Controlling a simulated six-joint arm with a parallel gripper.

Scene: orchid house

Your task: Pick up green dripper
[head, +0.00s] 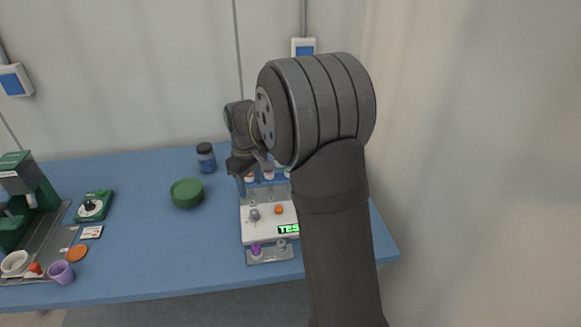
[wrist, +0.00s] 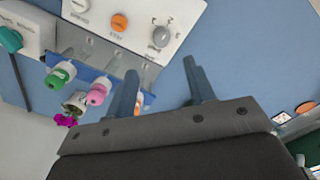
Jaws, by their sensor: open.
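A magenta flower-like piece (wrist: 66,120) sits by the drippers. A dark jar (head: 206,158) and a green round dish (head: 187,193) stand left of the device. A green machine (head: 38,182) and a purple cup (head: 61,272) are far left.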

